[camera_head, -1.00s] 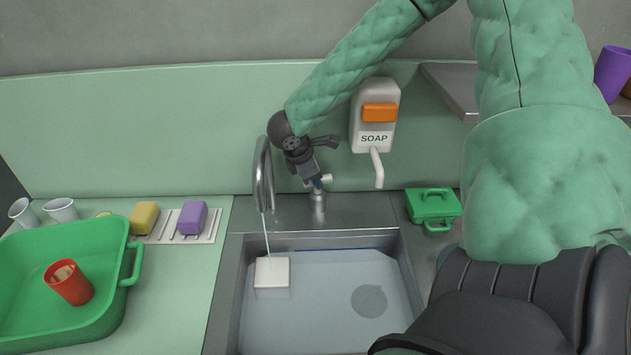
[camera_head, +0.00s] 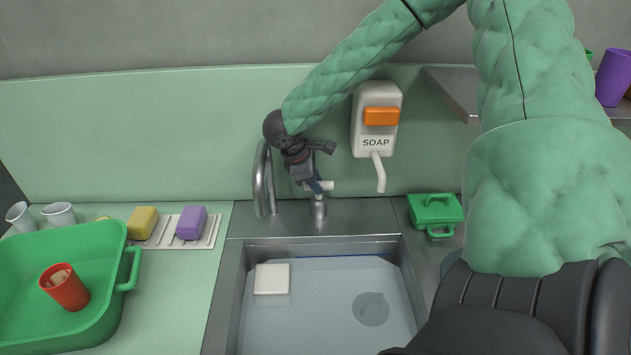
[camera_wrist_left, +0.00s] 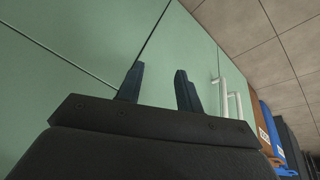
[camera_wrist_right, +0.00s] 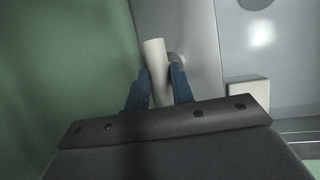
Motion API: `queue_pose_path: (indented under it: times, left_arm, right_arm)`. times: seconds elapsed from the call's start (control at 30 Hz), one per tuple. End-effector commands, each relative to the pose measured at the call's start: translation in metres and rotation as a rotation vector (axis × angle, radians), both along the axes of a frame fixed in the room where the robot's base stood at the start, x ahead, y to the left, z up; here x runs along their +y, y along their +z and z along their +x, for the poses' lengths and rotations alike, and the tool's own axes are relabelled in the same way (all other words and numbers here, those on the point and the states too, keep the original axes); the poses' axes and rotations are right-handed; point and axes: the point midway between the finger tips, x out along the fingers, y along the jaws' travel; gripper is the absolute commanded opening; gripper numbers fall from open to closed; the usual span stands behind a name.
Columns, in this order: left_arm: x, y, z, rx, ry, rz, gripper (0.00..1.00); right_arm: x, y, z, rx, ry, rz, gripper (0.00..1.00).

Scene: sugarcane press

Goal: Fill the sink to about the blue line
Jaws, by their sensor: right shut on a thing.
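The sink (camera_head: 240,300) holds clear, greyish water (camera_head: 320,315). A short piece of the blue line (camera_head: 365,256) shows along the sink's back wall, close above the water's edge. The curved metal faucet (camera_head: 263,180) stands behind the sink, and no stream falls from it. My right gripper (camera_head: 320,187) is shut on the white faucet handle (camera_head: 322,186); in the right wrist view the handle (camera_wrist_right: 156,70) sits between the two blue fingers. My left gripper (camera_wrist_left: 158,85) is open and empty in the left wrist view, pointing at green cabinet doors; it is out of the head view.
A soap dispenser (camera_head: 376,120) hangs behind on the right, above a green box (camera_head: 435,209). A green tray (camera_head: 100,290) with a red cup (camera_head: 66,287) stands left.

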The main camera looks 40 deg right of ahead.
Motion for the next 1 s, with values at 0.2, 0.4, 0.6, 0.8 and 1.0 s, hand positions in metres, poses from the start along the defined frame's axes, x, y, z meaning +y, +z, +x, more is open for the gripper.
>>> queue_pose_path:
  times: [0.2, 0.4, 0.6, 0.8, 1.0]
  left_arm:
    - [0.001, 0.0, 0.0, 0.0, 0.001, 0.001, 0.36]
    - [0.0, 0.0, 0.001, -0.001, 0.003, 0.0, 0.36]
    - [-0.001, -0.002, 0.003, -0.007, 0.005, -0.005, 0.36]
    - [-0.008, -0.009, 0.005, -0.021, 0.0, -0.02, 0.36]
    - [-0.012, -0.018, 0.006, -0.028, -0.004, -0.027, 0.36]
  right_arm:
    - [0.0, 0.001, 0.001, -0.002, 0.0, -0.001, 0.45]
    - [0.0, 0.0, 0.0, -0.001, 0.0, -0.001, 0.45]
    - [0.005, 0.011, 0.003, -0.004, 0.002, -0.001, 0.45]
    - [0.017, 0.039, 0.006, -0.004, 0.001, -0.001, 0.45]
    - [0.027, 0.062, 0.009, -0.003, 0.0, -0.001, 0.45]
